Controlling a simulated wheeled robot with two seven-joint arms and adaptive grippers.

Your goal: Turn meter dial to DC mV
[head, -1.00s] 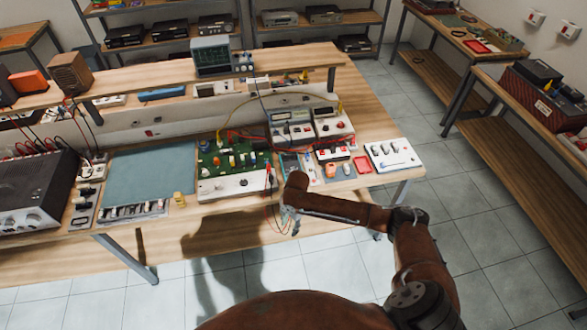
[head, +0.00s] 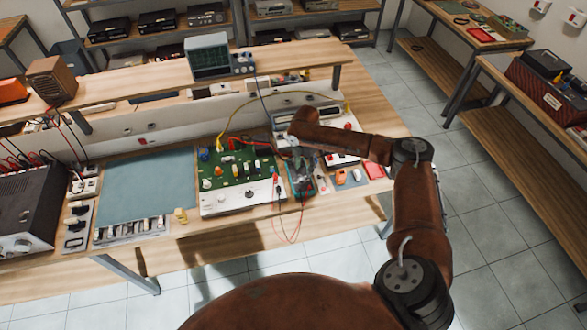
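The meter (head: 302,187), a small dark handheld unit with a teal edge, lies near the front of the workbench, just right of the green circuit board. Its dial is too small and too covered to read. My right arm reaches in from the right over the bench. My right gripper (head: 294,155) points down just above the far part of the meter. Its fingers are small and blurred; I cannot tell whether they are open or touch the meter. My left gripper is not in view.
A green circuit board (head: 235,170) with probes and thin leads (head: 281,198) sits left of the meter. Red and orange parts (head: 342,177) lie to its right. A blue-green mat (head: 147,188) is clear. A raised shelf (head: 150,105) with an oscilloscope (head: 207,57) runs behind.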

